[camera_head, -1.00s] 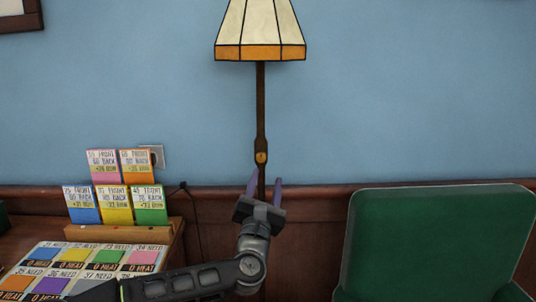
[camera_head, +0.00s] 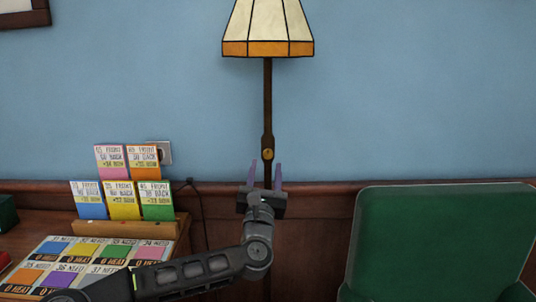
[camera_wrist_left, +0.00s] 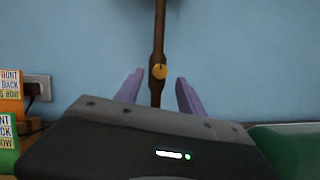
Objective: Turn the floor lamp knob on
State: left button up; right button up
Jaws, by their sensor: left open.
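The floor lamp (camera_head: 267,105) stands against the blue wall, with a dark pole and a cream shade with an orange band. My left gripper (camera_head: 265,174) is open, with purple fingers pointing up on either side of the pole, just below the knob in the picture. In the left wrist view the knob (camera_wrist_left: 158,71) appears between and slightly beyond the fingertips. The fingers do not appear to touch it. My right gripper is not in view.
A green chair (camera_head: 440,240) stands at the right. A wooden desk with a rack of coloured cards (camera_head: 125,228) is at the left, near a wall outlet (camera_head: 165,153). The wall around the lamp is clear.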

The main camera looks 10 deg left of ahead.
aim_at(268, 155)
pick_arm(q)
jog(key=p+x, duration=0.1)
jog(key=x, duration=0.5)
grip_shut()
dwell(0.4)
